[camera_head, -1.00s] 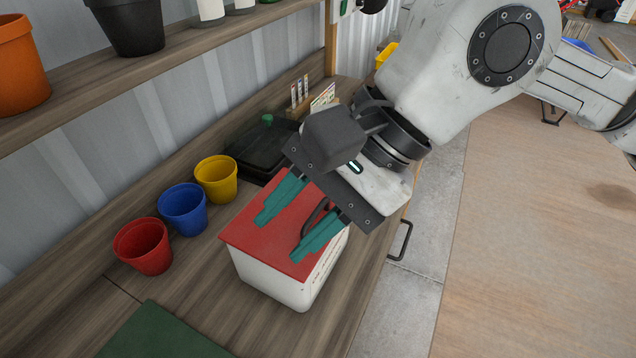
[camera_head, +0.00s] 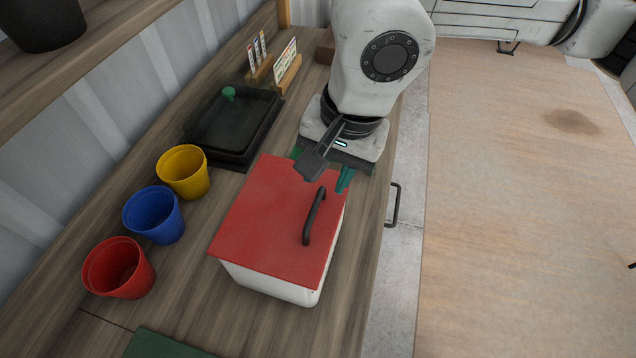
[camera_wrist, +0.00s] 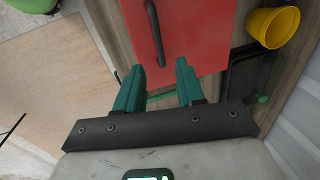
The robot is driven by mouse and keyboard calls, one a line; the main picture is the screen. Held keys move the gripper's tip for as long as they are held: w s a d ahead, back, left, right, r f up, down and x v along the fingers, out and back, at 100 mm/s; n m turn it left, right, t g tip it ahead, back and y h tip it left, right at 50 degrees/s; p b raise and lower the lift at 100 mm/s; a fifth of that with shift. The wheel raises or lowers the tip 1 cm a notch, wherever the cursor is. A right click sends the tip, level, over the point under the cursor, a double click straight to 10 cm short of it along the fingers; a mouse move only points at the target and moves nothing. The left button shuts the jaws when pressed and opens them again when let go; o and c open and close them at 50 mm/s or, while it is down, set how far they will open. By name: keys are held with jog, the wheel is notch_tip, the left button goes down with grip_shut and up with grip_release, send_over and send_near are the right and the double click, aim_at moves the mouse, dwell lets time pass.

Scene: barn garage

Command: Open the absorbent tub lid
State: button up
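The absorbent tub (camera_head: 270,285) is a white box on the wooden bench, topped by a flat red lid (camera_head: 255,225). The lid looks closed. A dark bar handle (camera_head: 313,215) stands on the lid near its right side; it also shows in the wrist view (camera_wrist: 154,34). My gripper (camera_head: 322,170) is at the tub's far edge, its teal fingers partly hidden by my wrist. In the wrist view my gripper (camera_wrist: 160,68) is open and empty. Its fingertips are at the lid's edge, and the handle lies beyond them, roughly in line with the gap, apart from both fingers.
Red (camera_head: 118,268), blue (camera_head: 154,214) and yellow (camera_head: 184,172) pots stand left of the tub. A black tray (camera_head: 233,125) and a card holder (camera_head: 287,72) are behind it. A drawer handle (camera_head: 395,205) projects on the right. A green mat (camera_head: 165,345) lies in front.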

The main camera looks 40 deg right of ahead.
aim_at(318, 200)
jog(key=f, duration=0.3)
jog(key=f+p, duration=0.1)
jog(key=f, duration=0.1)
jog(key=shift+w+a+f, duration=0.3)
jog(key=shift+w+a, duration=0.05)
jog(key=shift+w, duration=0.05)
grip_shut()
dwell(1.1)
